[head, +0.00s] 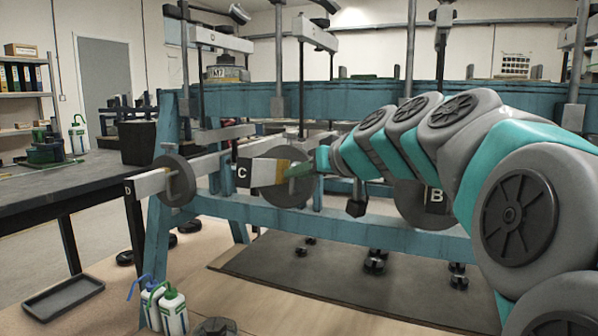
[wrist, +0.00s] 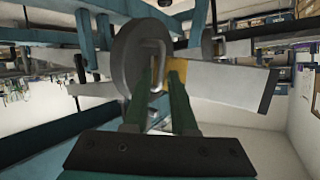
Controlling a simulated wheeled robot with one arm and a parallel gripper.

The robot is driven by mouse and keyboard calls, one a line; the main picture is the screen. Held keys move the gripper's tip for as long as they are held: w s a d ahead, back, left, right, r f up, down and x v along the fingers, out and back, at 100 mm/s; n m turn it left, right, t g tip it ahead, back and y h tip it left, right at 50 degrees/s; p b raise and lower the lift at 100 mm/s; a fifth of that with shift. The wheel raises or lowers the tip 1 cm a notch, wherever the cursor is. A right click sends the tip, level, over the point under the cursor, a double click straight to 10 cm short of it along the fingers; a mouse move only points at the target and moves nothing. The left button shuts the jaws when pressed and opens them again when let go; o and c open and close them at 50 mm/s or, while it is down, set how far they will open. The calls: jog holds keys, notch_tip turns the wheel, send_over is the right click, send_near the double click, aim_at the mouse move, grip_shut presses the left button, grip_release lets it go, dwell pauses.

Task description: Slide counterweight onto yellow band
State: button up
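The counterweight, a grey disc (head: 286,198) with a grey loop handle, sits around the pale beam of the lever marked C (head: 243,172). In the wrist view the disc (wrist: 130,62) stands just left of the yellow band (wrist: 177,70), on the side away from the beam's dark end. The band also shows in the head view (head: 282,171), in front of the disc. Whether disc and band touch is hidden by a finger. My gripper (wrist: 160,82) has its two green fingers on either side of the loop handle; I cannot tell whether they clamp it. My gripper (head: 299,171) is beside the band.
Lever D with its disc (head: 175,181) is at left, lever B with its disc (head: 412,205) at right. A blue frame (head: 350,230) carries the levers. A dark workbench (head: 70,185) stands at left. Bottles (head: 172,311) and a tray (head: 63,298) are on the floor.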

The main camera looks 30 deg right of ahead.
jog(key=shift+w+f, duration=0.1)
jog(key=shift+w, duration=0.2)
grip_shut()
dwell(1.3)
